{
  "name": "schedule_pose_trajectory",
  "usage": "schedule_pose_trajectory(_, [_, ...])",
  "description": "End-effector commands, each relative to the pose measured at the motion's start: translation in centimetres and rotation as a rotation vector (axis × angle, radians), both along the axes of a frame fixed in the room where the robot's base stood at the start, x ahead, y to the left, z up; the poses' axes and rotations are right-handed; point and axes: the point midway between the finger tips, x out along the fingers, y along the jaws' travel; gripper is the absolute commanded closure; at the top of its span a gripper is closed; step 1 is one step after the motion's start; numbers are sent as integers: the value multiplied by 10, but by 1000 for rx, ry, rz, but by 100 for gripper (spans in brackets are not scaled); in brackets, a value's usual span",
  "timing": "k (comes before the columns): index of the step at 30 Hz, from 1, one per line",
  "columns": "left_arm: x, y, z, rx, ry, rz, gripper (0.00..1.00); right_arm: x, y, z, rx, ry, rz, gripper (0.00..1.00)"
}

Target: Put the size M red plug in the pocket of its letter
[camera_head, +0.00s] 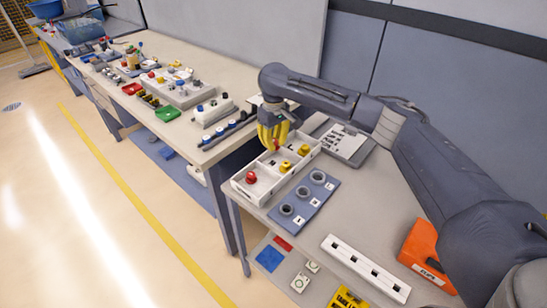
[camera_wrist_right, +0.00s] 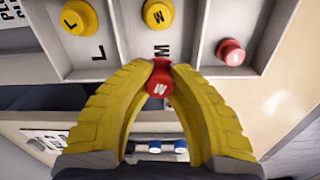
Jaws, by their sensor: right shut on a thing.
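My right gripper (camera_head: 273,138) points down over the back side of a white three-pocket tray (camera_head: 241,189). In the right wrist view its yellow fingers (camera_wrist_right: 159,72) are shut on a red plug (camera_wrist_right: 159,86) marked M. The plug appears just outside the tray's near wall in that view, by the middle pocket; its height above the tray is unclear. That pocket has a printed M and a yellow M plug (camera_wrist_right: 158,14). The pocket to its left has a printed L and a yellow L plug (camera_wrist_right: 79,17). The right pocket has another red plug (camera_wrist_right: 231,52), its letter unclear. My left gripper is out of view.
A blue-grey plate (camera_head: 306,208) with three dark rings lies in front of the tray. A white slotted strip (camera_head: 365,268) and an orange box (camera_head: 428,254) are further right. A grey panel (camera_head: 344,144) lies behind. Another bench with coloured parts stands left.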

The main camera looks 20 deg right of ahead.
Motion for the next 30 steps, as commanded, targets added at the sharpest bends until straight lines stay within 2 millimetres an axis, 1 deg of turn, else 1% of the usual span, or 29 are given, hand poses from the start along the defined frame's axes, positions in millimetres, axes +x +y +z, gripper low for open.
schedule_pose_trajectory(1, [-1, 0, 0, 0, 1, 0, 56, -1, 0, -8, 0, 2, -1, 96])
schedule_pose_trajectory(4, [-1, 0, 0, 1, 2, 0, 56, 0, 1, -18, 1, 0, -1, 96])
schedule_pose_trajectory(14, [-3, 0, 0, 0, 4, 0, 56, 0, 0, -32, 0, 0, -1, 96])
schedule_pose_trajectory(22, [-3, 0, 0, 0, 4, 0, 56, 0, 0, -64, 0, 1, -2, 96])
schedule_pose_trajectory(25, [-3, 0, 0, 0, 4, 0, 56, 0, 0, -68, 1, 0, -1, 96])
schedule_pose_trajectory(30, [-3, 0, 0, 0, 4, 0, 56, 0, 0, -68, 0, -1, -1, 96])
